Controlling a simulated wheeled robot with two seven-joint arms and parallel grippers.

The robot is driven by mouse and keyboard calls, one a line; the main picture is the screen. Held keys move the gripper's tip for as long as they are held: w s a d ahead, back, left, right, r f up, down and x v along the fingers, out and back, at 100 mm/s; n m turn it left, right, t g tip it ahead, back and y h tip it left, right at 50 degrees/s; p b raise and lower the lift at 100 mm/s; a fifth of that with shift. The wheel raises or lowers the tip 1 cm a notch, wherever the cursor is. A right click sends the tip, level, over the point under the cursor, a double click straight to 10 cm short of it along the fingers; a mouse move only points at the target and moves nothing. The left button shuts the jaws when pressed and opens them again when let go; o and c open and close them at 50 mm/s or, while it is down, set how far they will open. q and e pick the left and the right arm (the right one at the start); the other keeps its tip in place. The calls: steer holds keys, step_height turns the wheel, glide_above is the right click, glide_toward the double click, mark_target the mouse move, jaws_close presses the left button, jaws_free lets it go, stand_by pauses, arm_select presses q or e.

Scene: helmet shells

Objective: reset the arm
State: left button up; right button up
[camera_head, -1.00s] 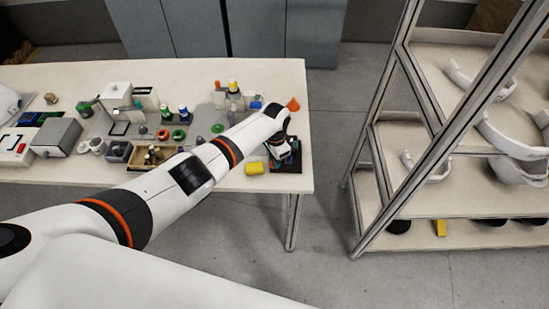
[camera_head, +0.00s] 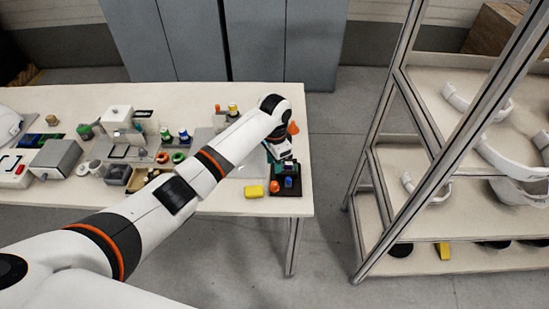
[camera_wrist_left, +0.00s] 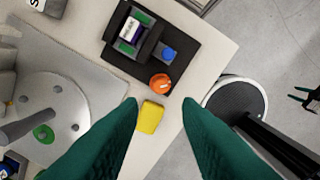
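My left arm reaches across the table in the head view, and its gripper (camera_head: 280,153) is above the table's right end, beside the black tray (camera_head: 291,191). In the left wrist view the two green fingers (camera_wrist_left: 160,101) are spread apart with nothing held between them. The black tray (camera_wrist_left: 124,68) there carries a grey fixture with a labelled block (camera_wrist_left: 131,30), a blue piece (camera_wrist_left: 168,54) and an orange knob (camera_wrist_left: 160,83). A yellow block (camera_wrist_left: 151,117) lies just off the tray.
The white table (camera_head: 225,206) holds grey boxes, bottles and coloured rings to the left. A metal-framed rack (camera_head: 430,187) with white helmet shells stands on the right. Bare floor (camera_head: 325,180) lies between table and rack. Grey cabinets (camera_head: 285,45) stand behind.

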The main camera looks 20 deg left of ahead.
arm_select(q)
steer(key=shift+r, duration=0.95)
